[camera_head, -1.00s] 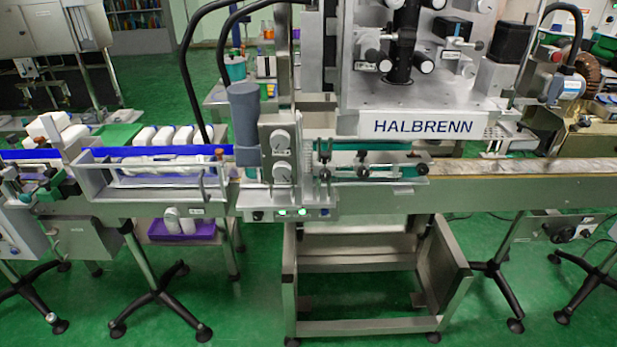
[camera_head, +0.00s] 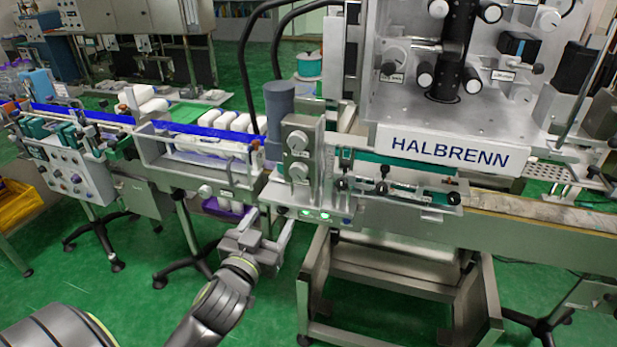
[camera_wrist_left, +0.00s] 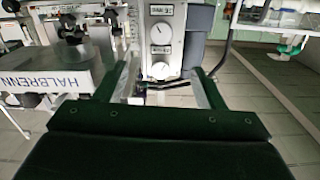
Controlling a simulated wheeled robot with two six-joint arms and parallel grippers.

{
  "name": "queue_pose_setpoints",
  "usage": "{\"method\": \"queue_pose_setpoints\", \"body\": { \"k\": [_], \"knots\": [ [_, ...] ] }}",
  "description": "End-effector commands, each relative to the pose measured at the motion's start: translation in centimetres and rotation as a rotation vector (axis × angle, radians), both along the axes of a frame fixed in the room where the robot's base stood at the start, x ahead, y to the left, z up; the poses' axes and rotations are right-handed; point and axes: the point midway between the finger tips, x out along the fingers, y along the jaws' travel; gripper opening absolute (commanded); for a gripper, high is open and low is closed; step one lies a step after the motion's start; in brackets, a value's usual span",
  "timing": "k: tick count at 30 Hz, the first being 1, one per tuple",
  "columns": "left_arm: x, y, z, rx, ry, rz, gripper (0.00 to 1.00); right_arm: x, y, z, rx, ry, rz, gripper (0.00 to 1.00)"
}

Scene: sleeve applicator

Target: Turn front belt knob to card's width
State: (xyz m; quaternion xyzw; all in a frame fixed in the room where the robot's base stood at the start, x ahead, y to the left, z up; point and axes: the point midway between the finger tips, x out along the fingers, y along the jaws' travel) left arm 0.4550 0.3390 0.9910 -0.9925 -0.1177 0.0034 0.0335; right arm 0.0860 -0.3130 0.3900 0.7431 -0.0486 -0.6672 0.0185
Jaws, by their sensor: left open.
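Black knobs sit along the green wrap belt unit: one at its left end (camera_head: 341,184), one near the middle (camera_head: 383,188) and one at the right end (camera_head: 455,198). I cannot tell which is the front belt knob. Two round silver dials, an upper one (camera_head: 298,140) and a lower one (camera_head: 298,172), sit on the grey control box left of the belt. My left gripper (camera_head: 268,223) is open and empty, below and left of the box. No card is recognisable.
The HALBRENN plate (camera_head: 447,152) and labelling head overhang the belt at right. A railed guard with white bottles (camera_head: 215,142) stands left of the box. A dark blue cylinder (camera_head: 280,108) stands behind. Green floor is free in front.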

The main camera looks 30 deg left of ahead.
Motion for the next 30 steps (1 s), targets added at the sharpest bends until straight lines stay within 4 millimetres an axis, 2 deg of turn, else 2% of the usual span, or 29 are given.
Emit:
{"method": "queue_pose_setpoints", "body": {
  "k": [5, 13, 24, 30],
  "knots": [
    [2.0, 0.5, 0.2, 0.003, -0.001, -0.001, 0.63, -0.2, 0.2, 0.4, 0.002, 0.003, -0.001, 0.36],
    [7.1, 1.7, 0.2, 0.002, 0.0, -0.001, 0.63, -0.3, 1.3, 1.1, 0.016, 0.004, -0.006, 0.36],
    [13.5, 3.2, 0.1, 0.002, 0.0, 0.0, 0.63, -0.2, 0.9, 2.0, 0.012, 0.003, -0.004, 0.36],
    [15.8, 3.8, 0.0, 0.002, 0.002, -0.001, 0.63, -0.2, 0.5, 2.3, 0.006, 0.002, -0.003, 0.36]
  ]
}}
